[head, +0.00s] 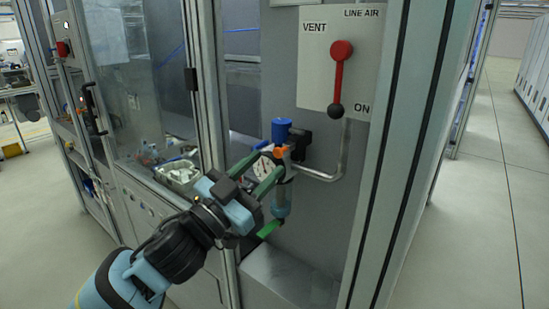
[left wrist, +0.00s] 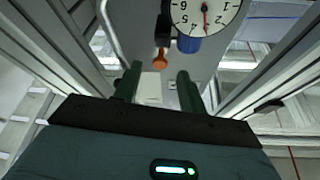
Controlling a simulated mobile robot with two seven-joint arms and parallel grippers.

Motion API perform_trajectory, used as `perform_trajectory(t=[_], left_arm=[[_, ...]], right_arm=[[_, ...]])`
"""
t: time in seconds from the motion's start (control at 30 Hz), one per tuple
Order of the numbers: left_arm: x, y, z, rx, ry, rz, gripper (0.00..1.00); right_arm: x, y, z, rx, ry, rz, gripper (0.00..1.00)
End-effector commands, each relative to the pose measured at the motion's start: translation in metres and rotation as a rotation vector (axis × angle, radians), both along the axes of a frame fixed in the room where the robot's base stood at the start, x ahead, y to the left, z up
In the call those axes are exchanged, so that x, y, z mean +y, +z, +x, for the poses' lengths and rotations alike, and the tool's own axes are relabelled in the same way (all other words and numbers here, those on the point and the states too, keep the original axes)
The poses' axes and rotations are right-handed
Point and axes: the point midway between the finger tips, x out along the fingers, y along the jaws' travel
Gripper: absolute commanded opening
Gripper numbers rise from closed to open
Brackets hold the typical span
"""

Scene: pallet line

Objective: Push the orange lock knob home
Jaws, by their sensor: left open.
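The orange lock knob (head: 280,152) shows just below the blue knob (head: 282,130) of the air unit on the grey panel. In the left wrist view the orange knob (left wrist: 159,60) sits on the end of a dark stem, between the two green fingertips in the picture. My left gripper (head: 270,164) is open and empty, its fingers pointing at the unit in front of the gauge (head: 265,171). I cannot tell whether a finger touches the knob. The blue knob (left wrist: 189,45) and the gauge (left wrist: 205,15) also show in the left wrist view. My right gripper is not in view.
A red lever (head: 341,75) on the VENT/ON plate (head: 315,55) points down to ON. A bent metal pipe (head: 325,177) runs right of the unit. Frame posts (head: 207,85) stand on both sides. A bin of parts (head: 180,176) lies behind the clear panel at left.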

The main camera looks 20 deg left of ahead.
Motion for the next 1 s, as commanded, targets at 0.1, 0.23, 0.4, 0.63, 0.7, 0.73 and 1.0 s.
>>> perform_trajectory(t=[0.1,0.23,0.4,0.63,0.7,0.73,1.0], left_arm=[[0.006,-0.008,-0.011,0.004,0.001,0.000,0.41],[0.009,-0.009,-0.017,0.002,0.001,0.001,0.41],[0.010,-0.008,-0.019,-0.001,0.001,0.000,0.41],[0.009,-0.008,-0.019,-0.001,0.001,0.000,0.41],[0.009,-0.008,-0.019,-0.001,0.001,0.000,0.41],[0.009,-0.009,-0.019,0.001,0.001,0.000,0.41],[0.013,-0.088,-0.015,0.165,0.041,-0.014,0.41]], right_arm=[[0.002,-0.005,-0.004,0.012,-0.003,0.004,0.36],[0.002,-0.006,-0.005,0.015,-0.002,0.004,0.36],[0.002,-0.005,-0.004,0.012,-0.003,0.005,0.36],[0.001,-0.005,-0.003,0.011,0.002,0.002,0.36],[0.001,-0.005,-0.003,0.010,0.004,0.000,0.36],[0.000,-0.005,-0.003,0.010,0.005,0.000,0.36],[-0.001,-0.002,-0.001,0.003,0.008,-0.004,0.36]])
